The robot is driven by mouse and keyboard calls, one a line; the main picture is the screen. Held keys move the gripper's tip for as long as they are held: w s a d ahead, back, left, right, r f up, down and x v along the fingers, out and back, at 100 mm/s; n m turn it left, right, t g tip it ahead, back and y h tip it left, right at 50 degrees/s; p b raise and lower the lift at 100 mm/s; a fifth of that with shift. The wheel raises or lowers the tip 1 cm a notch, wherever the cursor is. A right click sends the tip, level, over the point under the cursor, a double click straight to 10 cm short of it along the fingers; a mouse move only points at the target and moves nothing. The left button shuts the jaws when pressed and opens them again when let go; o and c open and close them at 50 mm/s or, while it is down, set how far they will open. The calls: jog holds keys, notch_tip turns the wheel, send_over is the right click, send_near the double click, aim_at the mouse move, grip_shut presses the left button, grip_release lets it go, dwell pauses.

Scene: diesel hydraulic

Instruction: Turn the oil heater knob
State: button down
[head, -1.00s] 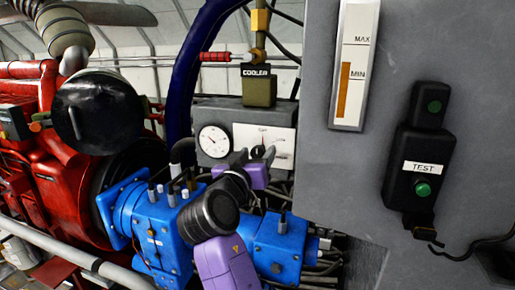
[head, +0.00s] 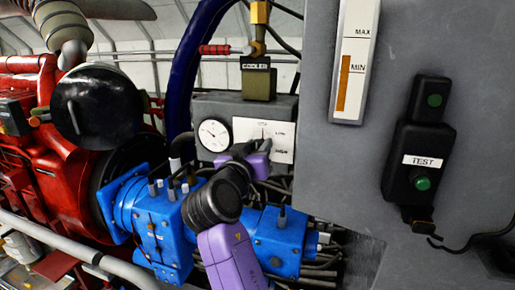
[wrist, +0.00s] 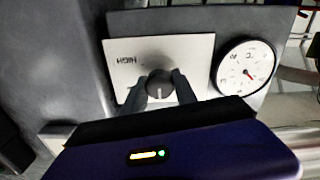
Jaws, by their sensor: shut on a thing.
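The oil heater knob (wrist: 160,88) is a small dark round knob on a white plate (wrist: 120,62), marked HIGH in the wrist view. My gripper (wrist: 160,92) has a finger on each side of the knob and is shut on it. In the head view, my gripper (head: 256,150) is at the white plate (head: 278,132) on the grey control box (head: 220,106); the knob is hidden there behind my fingers and arm.
A round white gauge (wrist: 246,68) sits beside the plate; it also shows in the head view (head: 213,135). A grey panel with a level gauge (head: 353,70) and a TEST switch box (head: 420,160) stands close on the right. Blue machinery (head: 155,225) lies below my arm.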

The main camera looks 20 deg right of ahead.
jog(key=shift+f+b, duration=0.2)
jog(key=shift+b, duration=0.2)
jog(key=m+b, duration=0.2)
jog(key=b, duration=0.2)
jog(key=shift+f, duration=0.2)
jog(key=m+b, duration=0.3)
jog(key=b, duration=0.3)
jog(key=m+b, duration=0.3)
jog(key=b, duration=0.1)
jog(key=shift+s, duration=0.1)
jog(key=m+b, duration=0.3)
jog(key=shift+d+r, duration=0.1)
jog(key=shift+r, duration=0.15)
jog(key=shift+m+b, duration=0.35)
jog(key=shift+m, duration=0.05)
jog(key=c, duration=1)
grip_release()
jog(key=shift+r, duration=0.1)
jog(key=shift+o, duration=0.2)
